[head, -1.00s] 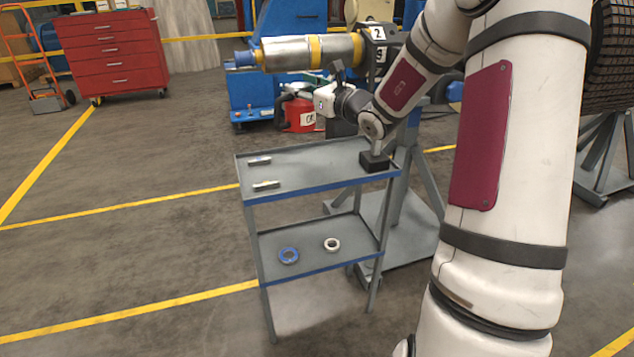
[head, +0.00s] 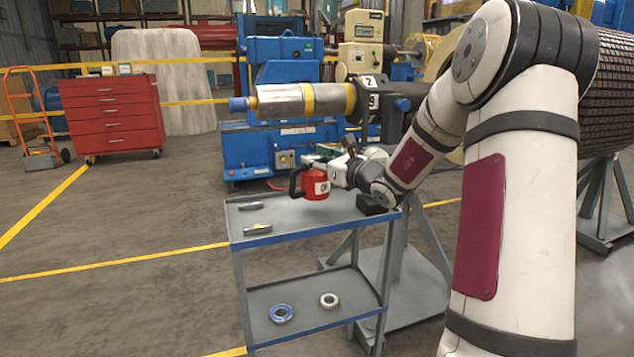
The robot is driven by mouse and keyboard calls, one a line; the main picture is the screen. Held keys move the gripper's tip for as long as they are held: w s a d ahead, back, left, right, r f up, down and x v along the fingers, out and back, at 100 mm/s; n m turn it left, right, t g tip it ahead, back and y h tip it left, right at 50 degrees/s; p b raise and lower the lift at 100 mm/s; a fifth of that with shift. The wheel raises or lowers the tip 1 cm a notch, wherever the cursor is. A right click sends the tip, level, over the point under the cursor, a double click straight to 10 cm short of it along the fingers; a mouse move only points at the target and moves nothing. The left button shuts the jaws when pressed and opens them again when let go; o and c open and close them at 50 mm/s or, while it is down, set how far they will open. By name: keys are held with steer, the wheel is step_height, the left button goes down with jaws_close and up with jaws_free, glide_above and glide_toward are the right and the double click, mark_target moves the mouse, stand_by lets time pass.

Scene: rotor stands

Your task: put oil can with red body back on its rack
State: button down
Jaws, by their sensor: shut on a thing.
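The oil can with red body (head: 317,187) has a dark handle on its left side and a pale label. My gripper (head: 338,173) is shut on it from the right; the fingertips are hard to make out at this size. The can looks upright, over the back part of the top shelf of a grey cart (head: 290,217). I cannot tell whether its base touches the shelf. No rack for the can is clearly recognisable.
A black block (head: 370,204) stands at the shelf's right end, close under my wrist. Two small metal pieces (head: 257,229) lie on the left. A silver rotor (head: 292,103) extends behind.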

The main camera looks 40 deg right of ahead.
mark_target(325, 178)
steer(key=shift+f+b, duration=0.85)
steer(key=shift+f, duration=1.3)
steer(key=shift+f, duration=0.15)
steer(key=c, duration=1)
jaws_free()
